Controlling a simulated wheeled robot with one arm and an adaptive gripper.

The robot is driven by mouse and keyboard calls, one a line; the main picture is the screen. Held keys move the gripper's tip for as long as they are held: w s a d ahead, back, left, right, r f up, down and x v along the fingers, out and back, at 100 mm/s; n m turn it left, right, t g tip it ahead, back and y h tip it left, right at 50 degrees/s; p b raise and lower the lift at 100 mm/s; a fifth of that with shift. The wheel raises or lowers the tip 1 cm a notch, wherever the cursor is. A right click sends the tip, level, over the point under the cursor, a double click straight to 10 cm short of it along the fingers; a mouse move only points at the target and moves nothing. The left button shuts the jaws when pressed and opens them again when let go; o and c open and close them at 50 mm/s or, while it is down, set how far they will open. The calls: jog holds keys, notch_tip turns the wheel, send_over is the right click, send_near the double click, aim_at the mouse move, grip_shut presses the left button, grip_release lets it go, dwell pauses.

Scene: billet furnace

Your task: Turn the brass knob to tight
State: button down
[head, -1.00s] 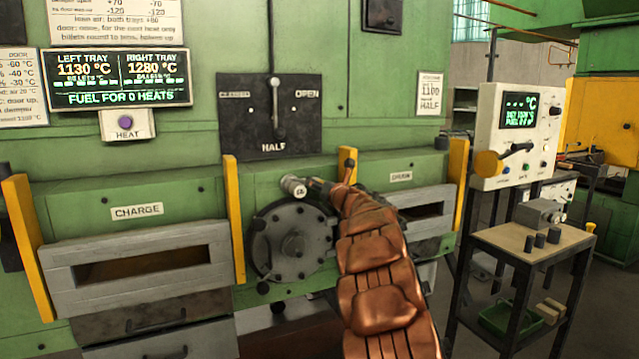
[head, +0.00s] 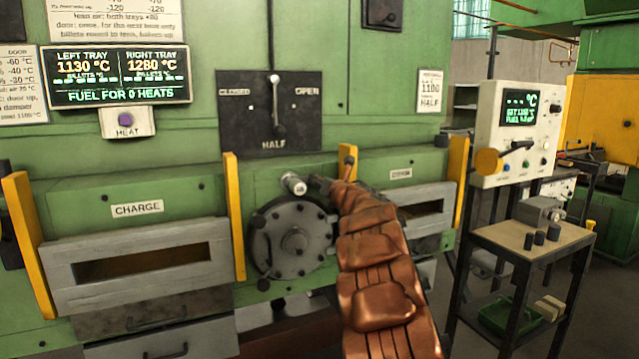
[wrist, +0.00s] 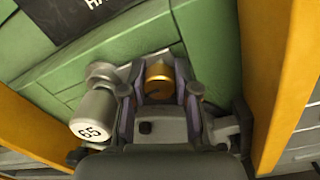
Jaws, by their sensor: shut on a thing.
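In the head view my gripper (head: 320,186) is at the furnace front, above the round grey hatch, and the knob is hidden there. A pale cylinder marked 65 (wrist: 92,116) sits left of my fingers; its pale end (head: 294,184) also shows in the head view. I cannot read any tight marking.
The round bolted hatch (head: 291,238) is below my gripper. Yellow posts (head: 235,215) stand on both sides; one is close on the right in the wrist view (wrist: 278,85). A side table (head: 515,238) stands at the right.

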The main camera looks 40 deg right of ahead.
jog(key=m+p, duration=0.1)
jog(key=m, duration=0.3)
jog(key=shift+r, duration=0.15)
jog(key=m+p, duration=0.2)
jog(key=m, duration=0.4)
jog(key=shift+p, duration=0.3)
jog(key=m+p, duration=0.3)
jog(key=m, duration=0.2)
jog(key=shift+h, duration=0.4)
jog(key=shift+m+p, duration=1)
jog(key=shift+m, duration=1.3)
jog(key=c, duration=0.8)
grip_release()
jog(key=shift+f, duration=0.2)
jog(key=shift+c, duration=0.2)
